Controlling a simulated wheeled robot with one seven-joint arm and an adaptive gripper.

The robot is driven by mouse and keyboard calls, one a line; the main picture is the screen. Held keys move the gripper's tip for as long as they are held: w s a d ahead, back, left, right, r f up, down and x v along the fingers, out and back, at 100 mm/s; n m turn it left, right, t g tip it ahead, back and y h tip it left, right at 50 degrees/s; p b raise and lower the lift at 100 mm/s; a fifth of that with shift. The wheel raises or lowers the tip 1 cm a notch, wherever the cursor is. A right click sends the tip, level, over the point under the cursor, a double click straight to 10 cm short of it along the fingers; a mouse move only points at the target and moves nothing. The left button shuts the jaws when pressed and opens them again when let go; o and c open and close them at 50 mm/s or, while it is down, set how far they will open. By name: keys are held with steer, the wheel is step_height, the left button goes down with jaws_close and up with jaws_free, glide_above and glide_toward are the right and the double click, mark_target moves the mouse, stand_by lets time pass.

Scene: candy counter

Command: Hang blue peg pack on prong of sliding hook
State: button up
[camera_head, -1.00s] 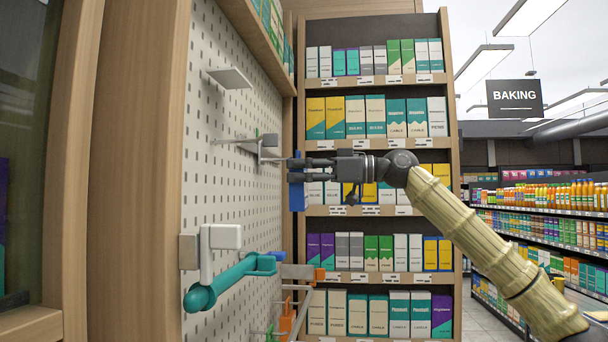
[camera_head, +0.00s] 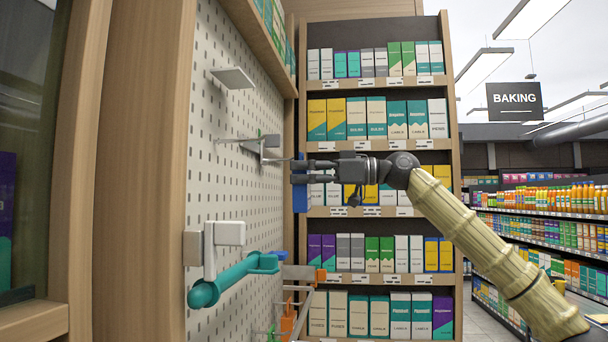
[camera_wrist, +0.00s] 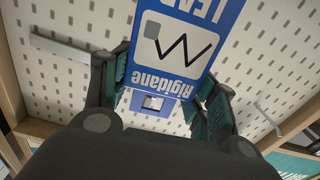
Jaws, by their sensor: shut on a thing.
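The blue peg pack (camera_head: 300,196) hangs upright in my gripper (camera_head: 302,170), in front of the pegboard. My gripper is shut on it near its top. In the wrist view the pack (camera_wrist: 178,50) shows a white panel with a black zigzag, between my gripper's two fingers (camera_wrist: 160,90). Its hang hole shows a small grey patch behind it. A grey hook (camera_head: 262,147) with a thin prong and a small green tab sticks out of the pegboard, left of the pack. Whether prong and pack touch, I cannot tell.
The pegboard (camera_head: 230,120) fills the left. A teal bar (camera_head: 235,278) on a white bracket (camera_head: 222,240) juts out low in front. A small white ledge (camera_head: 232,77) is above the hook. Orange parts (camera_head: 287,320) are below. Shelves of boxes (camera_head: 376,210) stand behind my gripper.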

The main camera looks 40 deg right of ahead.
steer(key=shift+w+a+r+b, duration=0.1)
steer(key=shift+w+a+b, duration=0.3)
steer(key=shift+w+a, duration=0.25)
stand_by(0.6)
steer(key=shift+s+d+b, duration=0.1)
steer(key=shift+d+b, duration=0.1)
steer(key=shift+b, duration=0.15)
steer(key=shift+b+x, duration=0.3)
steer(key=shift+x, duration=0.6)
stand_by(0.6)
steer(key=shift+s+d, duration=0.1)
steer(key=shift+d, duration=0.05)
steer(key=shift+s+a+b, duration=0.1)
steer(key=shift+a+b, duration=0.15)
steer(key=shift+b, duration=0.15)
stand_by(0.5)
steer(key=shift+a, duration=0.2)
steer(key=shift+w+d+b, duration=0.1)
steer(key=shift+w+b, duration=0.15)
steer(key=shift+b, duration=0.05)
steer(key=shift+b, duration=0.35)
stand_by(0.5)
steer(key=shift+f+b, duration=0.35)
stand_by(0.7)
